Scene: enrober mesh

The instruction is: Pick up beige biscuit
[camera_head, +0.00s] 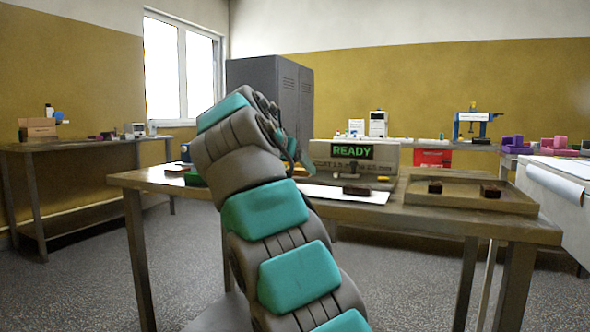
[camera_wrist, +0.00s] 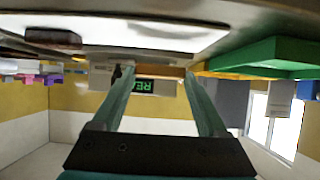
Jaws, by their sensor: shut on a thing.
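In the wrist view the beige biscuit (camera_wrist: 160,71) is a thin tan strip spanning the gap between the two teal fingertips. My gripper (camera_wrist: 158,76) is shut on it. The wrist picture is upside down, with the tabletop along its upper edge, and the biscuit's other faces are hidden. In the head view my own arm covers most of the gripper, and I cannot make out the biscuit clearly there.
At right a wooden tray (camera_head: 462,201) holds two dark brown pieces. Behind is a machine with a READY display (camera_head: 352,151). A green tray (camera_wrist: 265,55) is near the gripper.

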